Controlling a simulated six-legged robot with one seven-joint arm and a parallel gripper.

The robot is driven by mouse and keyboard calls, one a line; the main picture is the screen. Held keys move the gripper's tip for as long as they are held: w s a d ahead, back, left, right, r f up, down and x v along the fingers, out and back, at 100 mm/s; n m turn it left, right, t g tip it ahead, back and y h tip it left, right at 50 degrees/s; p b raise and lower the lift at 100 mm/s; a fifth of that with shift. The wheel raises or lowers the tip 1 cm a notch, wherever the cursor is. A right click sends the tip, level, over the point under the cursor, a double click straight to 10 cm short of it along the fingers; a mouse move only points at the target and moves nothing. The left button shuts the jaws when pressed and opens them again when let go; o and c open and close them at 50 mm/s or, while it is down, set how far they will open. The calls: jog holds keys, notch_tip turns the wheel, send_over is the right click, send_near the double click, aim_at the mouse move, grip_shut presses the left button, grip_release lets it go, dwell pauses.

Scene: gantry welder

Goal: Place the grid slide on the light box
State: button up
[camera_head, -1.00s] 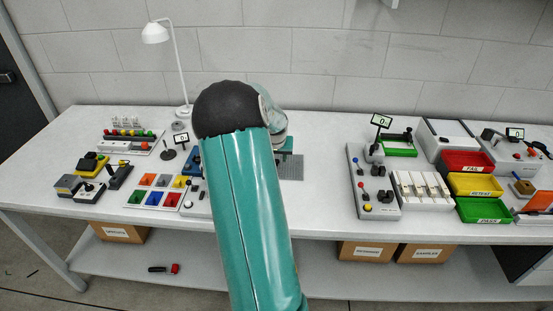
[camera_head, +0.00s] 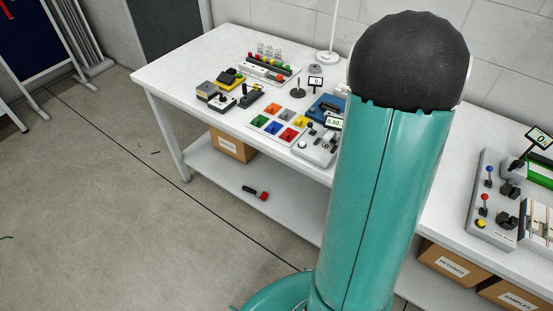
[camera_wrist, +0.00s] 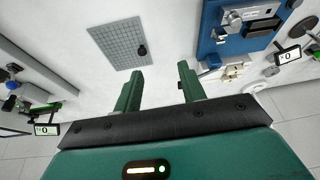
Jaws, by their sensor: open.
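A flat grey plate with a fine grid and a small black knob, which looks like the grid slide (camera_wrist: 112,45), lies on the white table at the upper left of the wrist view. In the head view my arm hides that part of the table. My gripper (camera_wrist: 160,68) is open and empty, its two green fingers apart over bare table. The plate lies just beyond the left fingertip, not between the fingers. I cannot make out the light box in either current view.
A blue device (camera_wrist: 212,45) with metal parts stands to the right of the fingers. A display (camera_wrist: 288,55) is beyond it. In the head view, a colored-bin tray (camera_head: 265,125) and a switch panel (camera_head: 490,238) flank my arm. Open floor lies left of the table.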

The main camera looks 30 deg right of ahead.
jog(key=w+a+r+n+t+y, duration=0.1)
jog(key=w+a+r+n, duration=0.15)
jog(key=a, duration=0.55)
jog(key=w+a+r+n+t+y, duration=0.15)
jog(key=a+r, duration=0.25)
jog(key=a, duration=0.5)
jog(key=s+a+r+n, duration=0.2)
jog(key=a, duration=0.9)
jog(key=s+a+r+n+y, duration=0.1)
jog(key=s+a+r+n, duration=0.1)
jog(key=a, duration=0.9)
jog(key=shift+s+a+n, duration=0.4)
jog(key=shift+s+n, duration=0.2)
jog(key=shift+s, duration=0.25)
jog(key=shift+o, duration=0.2)
jog(key=s+a+n, duration=0.2)
jog(key=s+a, duration=0.4)
jog(key=a, duration=0.1)
jog(key=shift+s+f+n, duration=0.2)
jog(key=shift+f+n, duration=0.15)
jog(key=shift+n, duration=0.05)
jog(key=shift+t, duration=0.25)
jog(key=shift+w, duration=0.1)
